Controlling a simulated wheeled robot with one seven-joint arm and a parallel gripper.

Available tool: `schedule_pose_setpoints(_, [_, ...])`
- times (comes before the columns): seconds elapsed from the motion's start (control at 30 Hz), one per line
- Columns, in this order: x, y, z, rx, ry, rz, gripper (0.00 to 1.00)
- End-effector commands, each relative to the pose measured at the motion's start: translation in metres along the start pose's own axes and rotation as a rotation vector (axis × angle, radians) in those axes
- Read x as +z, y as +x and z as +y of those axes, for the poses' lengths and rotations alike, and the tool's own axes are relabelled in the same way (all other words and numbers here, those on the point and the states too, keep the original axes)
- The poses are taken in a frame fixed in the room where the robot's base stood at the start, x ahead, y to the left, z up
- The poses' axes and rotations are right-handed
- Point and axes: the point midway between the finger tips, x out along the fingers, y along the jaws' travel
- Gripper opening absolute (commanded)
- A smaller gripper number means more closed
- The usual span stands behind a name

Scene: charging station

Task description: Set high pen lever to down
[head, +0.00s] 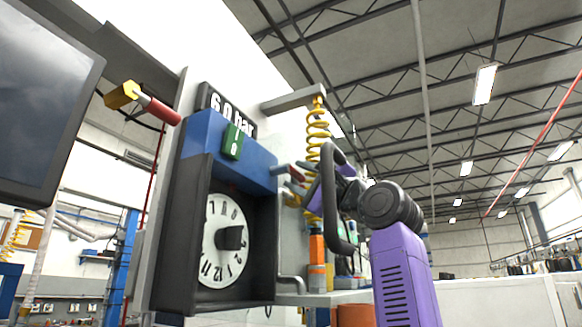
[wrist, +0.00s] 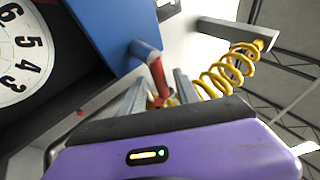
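A red lever with a bluish-grey end (wrist: 158,75) sticks out beside the blue top of the gauge box in the wrist view. My gripper (wrist: 163,88) is at this lever, its two grey fingers apart with the lever's red part between them. I cannot tell whether either finger touches it. In the head view my gripper (head: 291,180) is at the right side of the gauge box, where the lever is small and partly hidden. Another red handle on a yellow block (head: 125,94) sticks out at the upper left. I cannot tell which lever is the high pen one.
The gauge box (head: 213,160) has a white numbered dial (head: 212,262) and a "60 bar" sign (head: 225,108). A yellow coiled hose (head: 318,135) hangs close behind my gripper from a grey bracket (head: 292,99). A dark screen (head: 40,100) stands at the left.

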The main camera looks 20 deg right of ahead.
Motion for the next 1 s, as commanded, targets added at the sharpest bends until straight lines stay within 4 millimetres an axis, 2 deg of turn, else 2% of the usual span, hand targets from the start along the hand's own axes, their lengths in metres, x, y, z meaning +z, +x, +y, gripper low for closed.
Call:
schedule_pose_setpoints(0.1, [0.000,0.021,-0.004,0.000,-0.001,0.002,0.38])
schedule_pose_setpoints(0.3, [-0.001,0.039,-0.002,-0.001,-0.001,0.002,0.38])
schedule_pose_setpoints(0.63, [-0.001,0.042,-0.001,-0.002,-0.002,0.002,0.38])
schedule_pose_setpoints(0.67, [-0.001,0.042,-0.001,-0.002,-0.002,0.002,0.34])
schedule_pose_setpoints(0.83, [-0.001,0.042,-0.001,-0.002,-0.002,0.002,0.01])
schedule_pose_setpoints(1.0, [-0.001,0.042,-0.001,-0.002,-0.002,0.002,0.00])
